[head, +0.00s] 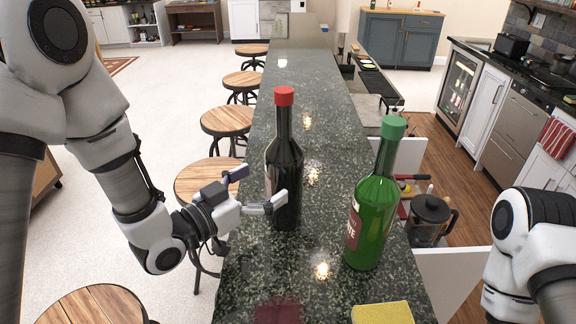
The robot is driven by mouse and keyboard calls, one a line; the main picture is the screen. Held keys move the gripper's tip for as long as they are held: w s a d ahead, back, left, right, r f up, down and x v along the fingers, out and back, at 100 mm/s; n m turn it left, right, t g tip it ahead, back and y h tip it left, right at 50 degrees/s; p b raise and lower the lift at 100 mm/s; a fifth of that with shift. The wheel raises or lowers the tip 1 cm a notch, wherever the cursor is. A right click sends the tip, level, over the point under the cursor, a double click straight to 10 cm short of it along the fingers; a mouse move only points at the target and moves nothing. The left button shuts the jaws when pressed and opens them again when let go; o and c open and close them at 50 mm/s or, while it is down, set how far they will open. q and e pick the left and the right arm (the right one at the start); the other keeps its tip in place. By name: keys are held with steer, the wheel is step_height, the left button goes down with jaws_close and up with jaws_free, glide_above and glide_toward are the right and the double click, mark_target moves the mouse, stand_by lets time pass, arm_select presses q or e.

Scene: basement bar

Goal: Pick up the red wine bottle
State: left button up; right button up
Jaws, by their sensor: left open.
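The red wine bottle (286,165) is dark with a red cap and stands upright on the dark green stone counter (331,122). My left gripper (258,189) is open at the bottle's left side, low on its body. One finger reaches across the front of the bottle near its base; the other is at its left, farther back. I cannot tell whether either finger touches the glass. My right arm shows at the lower right, but its gripper is not in view.
A green bottle (373,209) with a green cap stands to the right. A yellow sponge (383,312) and a dark red item (278,311) lie at the counter's near edge. A French press (430,219) is beyond the right edge. Stools (227,119) line the left side.

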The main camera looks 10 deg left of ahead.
mark_target(273, 177)
arm_select(q)
steer(key=shift+d+r+p, duration=0.75)
steer(key=shift+d+p, duration=0.15)
steer(key=shift+p+x, duration=0.65)
steer(key=shift+x, duration=0.2)
steer(key=w, duration=0.1)
steer(key=w+d+f, duration=0.1)
steer(key=shift+w, duration=0.35)
steer(key=shift+w+a+f, duration=0.1)
steer(key=shift+w+f, duration=0.1)
steer(key=shift+s, duration=0.1)
steer(key=shift+s+r, duration=0.2)
steer(key=c, duration=0.5)
steer(key=shift+s, duration=0.2)
steer(key=c, duration=1.1)
steer(key=shift+w+r, duration=0.15)
steer(key=shift+c, duration=1)
steer(key=shift+w, duration=0.1)
arm_select(e)
steer(key=r, duration=0.2)
steer(key=s+r, duration=0.1)
steer(key=r, duration=0.1)
steer(key=shift+d, duration=0.1)
